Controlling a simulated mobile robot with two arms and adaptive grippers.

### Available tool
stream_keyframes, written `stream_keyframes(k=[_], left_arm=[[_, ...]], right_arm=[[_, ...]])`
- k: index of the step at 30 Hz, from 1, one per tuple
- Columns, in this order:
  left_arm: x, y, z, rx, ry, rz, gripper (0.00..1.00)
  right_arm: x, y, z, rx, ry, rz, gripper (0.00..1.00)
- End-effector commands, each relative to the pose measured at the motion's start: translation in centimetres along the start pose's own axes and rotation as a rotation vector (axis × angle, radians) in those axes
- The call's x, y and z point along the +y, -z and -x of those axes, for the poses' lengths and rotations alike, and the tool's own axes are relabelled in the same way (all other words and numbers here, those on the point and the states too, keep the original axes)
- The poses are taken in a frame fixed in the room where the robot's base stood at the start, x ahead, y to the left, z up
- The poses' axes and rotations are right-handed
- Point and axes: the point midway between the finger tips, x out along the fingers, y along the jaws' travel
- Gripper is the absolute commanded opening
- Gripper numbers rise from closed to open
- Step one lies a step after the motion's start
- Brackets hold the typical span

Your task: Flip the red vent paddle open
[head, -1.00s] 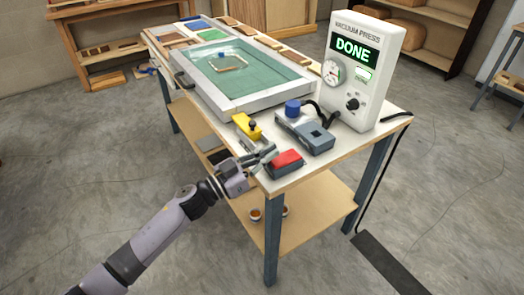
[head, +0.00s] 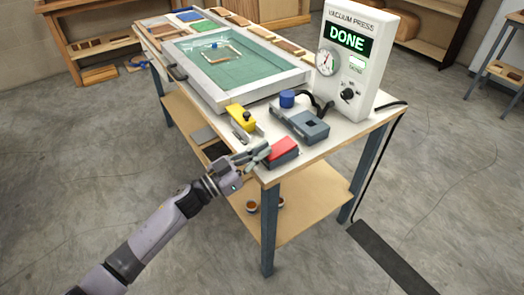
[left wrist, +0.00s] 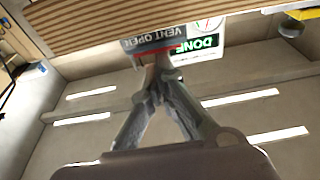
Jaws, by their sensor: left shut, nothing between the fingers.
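The red vent paddle (head: 284,147) sits on a small dark grey box (head: 287,159) at the table's near corner. It looks about flat, sloping slightly; its exact angle is hard to tell. My left gripper (head: 262,153) is shut and empty, its fingertips at the left side of this box. In the left wrist view the closed fingertips (left wrist: 160,64) are just in front of a grey face lettered VENT OPEN (left wrist: 166,41), with a thin red strip (left wrist: 165,50) along it. Whether they touch is unclear. My right gripper is not in view.
The vacuum press box (head: 350,65) shows DONE at the table's right. A grey latch block with a blue knob (head: 287,99) and a yellow clamp (head: 240,117) stand close behind the paddle. The floor left of the table is clear.

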Motion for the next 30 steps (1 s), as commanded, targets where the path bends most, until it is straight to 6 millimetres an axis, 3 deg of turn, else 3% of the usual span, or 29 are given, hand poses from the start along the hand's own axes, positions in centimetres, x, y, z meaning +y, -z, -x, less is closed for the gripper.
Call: stream_keyframes(k=[10, 12, 21, 30], left_arm=[[-0.7, 4.7, -0.6, -0.001, 0.004, -0.003, 0.00], [-0.7, 2.6, 1.7, -0.006, 0.005, 0.001, 0.00], [-0.6, 1.3, 7.5, -0.002, 0.005, 0.000, 0.00], [-0.6, 1.1, 9.2, 0.001, 0.003, 0.000, 0.00]], right_arm=[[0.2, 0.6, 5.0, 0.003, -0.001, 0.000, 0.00], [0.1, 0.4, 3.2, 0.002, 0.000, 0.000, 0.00], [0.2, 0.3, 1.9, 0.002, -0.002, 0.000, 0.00], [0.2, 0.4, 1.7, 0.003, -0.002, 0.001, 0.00]])
